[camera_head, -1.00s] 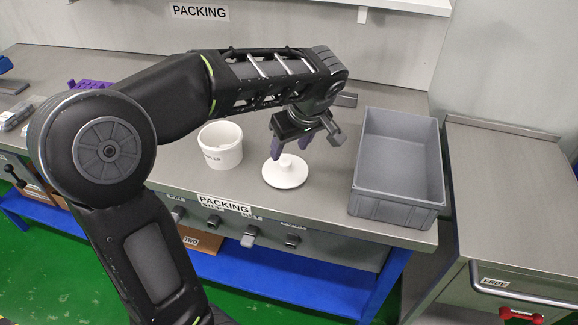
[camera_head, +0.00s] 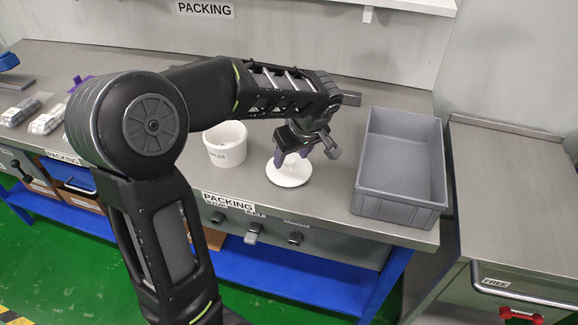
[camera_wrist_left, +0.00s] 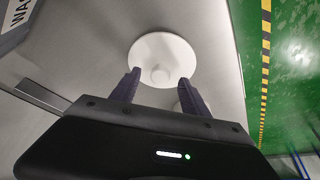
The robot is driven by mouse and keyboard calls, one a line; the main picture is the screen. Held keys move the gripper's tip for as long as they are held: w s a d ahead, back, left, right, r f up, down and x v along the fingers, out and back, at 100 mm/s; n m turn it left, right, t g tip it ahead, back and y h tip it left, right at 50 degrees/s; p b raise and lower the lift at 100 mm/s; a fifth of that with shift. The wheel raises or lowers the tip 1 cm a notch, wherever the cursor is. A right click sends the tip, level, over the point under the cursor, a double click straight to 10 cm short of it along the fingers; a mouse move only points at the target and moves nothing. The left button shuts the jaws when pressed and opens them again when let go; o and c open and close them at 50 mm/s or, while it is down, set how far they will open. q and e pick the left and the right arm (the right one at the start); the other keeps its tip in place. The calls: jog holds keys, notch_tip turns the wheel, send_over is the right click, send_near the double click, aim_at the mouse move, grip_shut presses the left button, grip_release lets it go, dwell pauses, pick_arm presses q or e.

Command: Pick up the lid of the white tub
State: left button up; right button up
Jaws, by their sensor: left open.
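The white round lid (camera_head: 290,172) lies flat on the steel bench, right of the white tub (camera_head: 226,146). The lid also shows in the left wrist view (camera_wrist_left: 162,55), with a round knob at its middle. My left gripper (camera_head: 290,160) points down over the lid, and its purple fingertips hide the knob in the head view. In the left wrist view my left gripper (camera_wrist_left: 157,88) is open, with its two fingers apart on either side of the knob's line. Whether the fingers are level with the knob is unclear. The tub stands open and upright. My right gripper is not in view.
A grey open crate (camera_head: 402,207) stands right of the lid, and it looks empty. A separate steel cabinet (camera_head: 510,230) is at the far right. Small packs (camera_head: 48,118) lie at the left of the bench. The bench front edge is close below the lid.

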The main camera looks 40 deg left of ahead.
pick_arm(q)
jog(key=shift+x, duration=1)
jog(key=shift+c, duration=0.5)
grip_shut()
